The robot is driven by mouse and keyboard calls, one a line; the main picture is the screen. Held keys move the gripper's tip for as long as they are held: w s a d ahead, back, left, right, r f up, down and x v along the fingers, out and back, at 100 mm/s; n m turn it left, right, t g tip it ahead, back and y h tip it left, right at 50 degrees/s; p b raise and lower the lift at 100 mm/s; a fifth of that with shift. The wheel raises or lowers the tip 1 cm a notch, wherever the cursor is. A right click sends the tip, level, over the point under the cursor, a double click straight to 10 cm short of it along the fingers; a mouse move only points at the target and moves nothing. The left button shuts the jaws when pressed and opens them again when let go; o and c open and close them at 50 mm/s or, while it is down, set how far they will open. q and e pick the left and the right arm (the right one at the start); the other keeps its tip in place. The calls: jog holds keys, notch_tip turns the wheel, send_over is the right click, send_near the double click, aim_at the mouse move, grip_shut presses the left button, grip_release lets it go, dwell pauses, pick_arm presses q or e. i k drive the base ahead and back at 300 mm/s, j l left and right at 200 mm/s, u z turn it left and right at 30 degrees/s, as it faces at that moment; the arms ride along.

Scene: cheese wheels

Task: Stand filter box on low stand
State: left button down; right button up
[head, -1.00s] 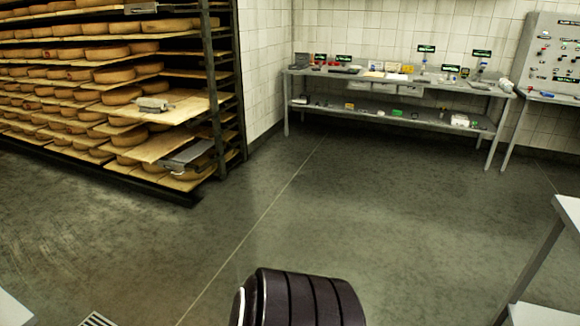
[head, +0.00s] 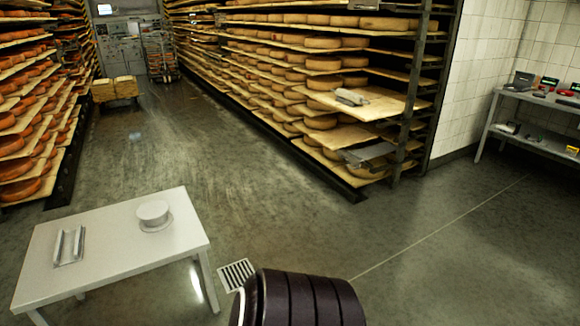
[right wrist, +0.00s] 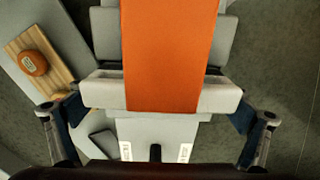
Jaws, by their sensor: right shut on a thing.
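In the right wrist view a box-like thing with a wide orange face (right wrist: 168,60) and pale side parts lies between the fingers of my right gripper (right wrist: 155,117). The gripper is shut on it; I take it for the filter box. Its far end runs out of the picture at the top. In the head view a white table (head: 110,262) carries a low, round, pale drum (head: 154,215) and a small holder with two upright rails (head: 69,246). I cannot tell which of them is the low stand. Neither gripper shows in the head view.
Cheese racks (head: 300,85) line the aisle's right side, with more racks (head: 22,140) at left. A floor drain (head: 236,275) lies beside the table. A workbench (head: 535,105) stands at right. In the wrist view a wooden board (right wrist: 42,60) bears an orange round (right wrist: 34,63).

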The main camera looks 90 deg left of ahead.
aim_at(115, 234)
jog(key=u, duration=0.45)
jog(key=j+u, duration=0.15)
jog(key=u, duration=0.25)
jog(key=k+j+u, duration=0.1)
jog(key=u, duration=0.35)
jog(key=j+u, duration=0.25)
jog(key=u, duration=0.15)
jog(key=j+u, duration=0.3)
jog(key=u, duration=0.15)
jog(key=i+j+u, duration=0.1)
jog(key=u, duration=0.3)
jog(key=i+j+u, duration=0.5)
jog(key=j+u, duration=0.25)
jog(key=i+j+u, duration=0.35)
jog(key=i+j, duration=0.3)
jog(key=i+j+u, duration=0.1)
jog(key=i+j, duration=0.2)
jog(key=i, duration=0.2)
jog(key=i+j, duration=0.25)
jog(key=i, duration=0.2)
